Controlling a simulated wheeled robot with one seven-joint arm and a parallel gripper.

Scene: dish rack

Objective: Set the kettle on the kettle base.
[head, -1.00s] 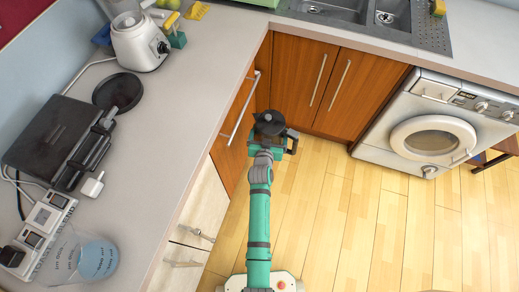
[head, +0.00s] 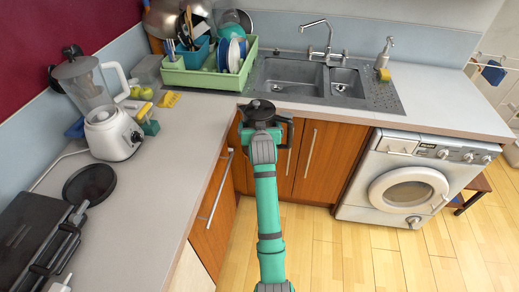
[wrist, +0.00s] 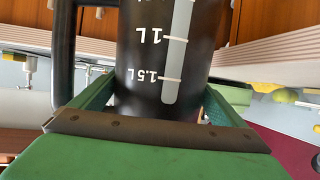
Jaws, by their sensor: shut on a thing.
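The black kettle (head: 261,108) is in my gripper (head: 262,131), held in the air in front of the corner cabinets, near the counter edge. It looks upright, with its lid on top and its handle (head: 288,130) to the right. In the wrist view, the kettle body (wrist: 150,50) fills the space between the green fingers of my gripper (wrist: 165,105), and its litre scale appears upside down. A flat round black thing (head: 90,183) lies on the left counter; I cannot tell whether it is the kettle base or a pan.
A white blender (head: 113,133) and a black grill (head: 35,240) stand on the left counter (head: 150,205). A green dish rack (head: 205,78) and the sink (head: 297,85) are at the back. The left counter's right part is clear.

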